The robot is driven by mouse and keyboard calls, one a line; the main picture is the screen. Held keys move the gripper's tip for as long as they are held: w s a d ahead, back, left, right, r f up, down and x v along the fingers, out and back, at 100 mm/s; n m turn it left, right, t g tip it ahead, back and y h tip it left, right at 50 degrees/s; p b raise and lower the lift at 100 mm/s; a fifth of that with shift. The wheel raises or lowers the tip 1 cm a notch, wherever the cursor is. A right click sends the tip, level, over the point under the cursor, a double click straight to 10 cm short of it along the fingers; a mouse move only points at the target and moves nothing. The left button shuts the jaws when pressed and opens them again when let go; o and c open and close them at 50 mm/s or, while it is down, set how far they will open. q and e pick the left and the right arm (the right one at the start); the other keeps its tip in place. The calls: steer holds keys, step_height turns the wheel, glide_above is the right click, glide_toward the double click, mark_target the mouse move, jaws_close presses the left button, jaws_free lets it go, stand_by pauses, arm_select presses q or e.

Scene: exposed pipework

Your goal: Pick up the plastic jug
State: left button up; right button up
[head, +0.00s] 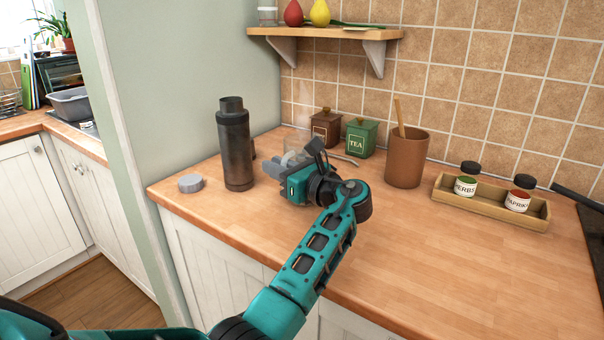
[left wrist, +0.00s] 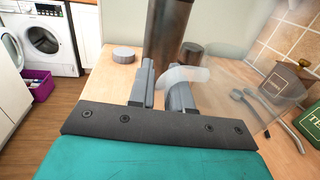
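The clear plastic jug (head: 296,143) stands on the wooden counter, mostly hidden behind my left gripper in the head view. In the left wrist view the see-through jug (left wrist: 238,92) is at the right, its pale handle reaching left over the right-hand finger. My left gripper (head: 280,172) is low over the counter. In the left wrist view its two fingers (left wrist: 163,85) are apart with a narrow gap, and the handle's end lies at this gap. I cannot tell whether the fingers touch the handle. My right gripper is not in view.
A dark flask (head: 235,150) stands just left of the gripper, with a grey lid (head: 190,183) beside it. Behind are a brown canister (head: 325,127) and a green tea canister (head: 361,138). A terracotta pot (head: 406,160) and a spice tray (head: 480,211) stand right. The front right counter is clear.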

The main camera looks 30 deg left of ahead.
arm_select(q)
jaws_close()
steer(key=shift+r, duration=0.15)
